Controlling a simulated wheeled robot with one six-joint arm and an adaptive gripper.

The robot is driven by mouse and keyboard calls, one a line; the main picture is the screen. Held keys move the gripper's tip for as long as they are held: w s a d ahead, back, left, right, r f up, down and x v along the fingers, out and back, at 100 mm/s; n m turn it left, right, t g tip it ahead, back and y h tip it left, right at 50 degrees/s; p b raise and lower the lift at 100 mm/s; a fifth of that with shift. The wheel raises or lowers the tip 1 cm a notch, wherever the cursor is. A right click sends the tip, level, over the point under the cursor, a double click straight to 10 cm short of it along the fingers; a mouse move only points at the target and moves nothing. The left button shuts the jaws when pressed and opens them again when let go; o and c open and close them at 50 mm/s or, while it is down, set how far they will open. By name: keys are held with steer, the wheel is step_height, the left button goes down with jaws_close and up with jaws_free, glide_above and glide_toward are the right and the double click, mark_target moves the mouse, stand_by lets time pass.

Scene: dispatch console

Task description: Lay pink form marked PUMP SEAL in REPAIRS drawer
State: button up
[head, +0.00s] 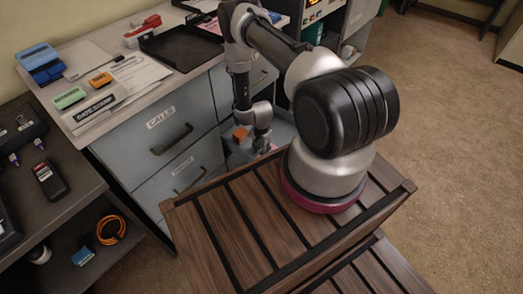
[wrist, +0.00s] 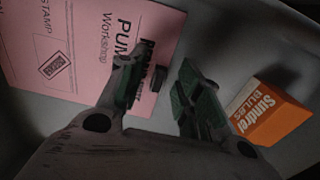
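The pink form (wrist: 100,50) lies flat on a grey surface at upper left of the wrist view. "PUM", "Workshop" and "STAMP" with a boxed mark can be read; my finger covers part of the print. My gripper (wrist: 162,76) is open over the form's right edge, one finger over the paper and the other beyond it. A small dark piece shows between the fingers; I cannot tell what it is. In the head view my gripper (head: 262,143) reaches down into an open grey drawer (head: 283,130). Its label is hidden, and the form does not show there.
An orange and white box marked Sundrel BULBS (wrist: 268,112) lies right of my fingers; it also shows in the head view (head: 240,134). Shut drawers, the upper marked CALLS (head: 170,130), stand left. The desk top (head: 180,77) holds a black tray (head: 181,48) and stamps.

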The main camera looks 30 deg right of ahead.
step_height(320, 180, up, 12)
stand_by(0.4)
stand_by(0.4)
steer(key=s+a+r+n+g, duration=0.1)
steer(key=s+r+n+g, duration=0.35)
steer(key=s, duration=0.45)
steer(key=s+a+r+n, duration=0.15)
steer(key=r+n, duration=0.25)
steer(key=r, duration=1.1)
steer(key=s+r+n, duration=0.2)
steer(key=r+n, duration=0.1)
steer(key=r, duration=1.1)
steer(key=s+r+t, duration=0.3)
steer(key=r, duration=0.5)
steer(key=s+r+n+t, duration=0.1)
steer(key=s+r+t, duration=0.2)
steer(key=r, duration=0.5)
steer(key=s+a+r+n+t, duration=0.1)
steer(key=s+r+t, duration=0.2)
steer(key=r, duration=0.5)
steer(key=shift+s+r, duration=0.25)
steer(key=shift+s, duration=0.55)
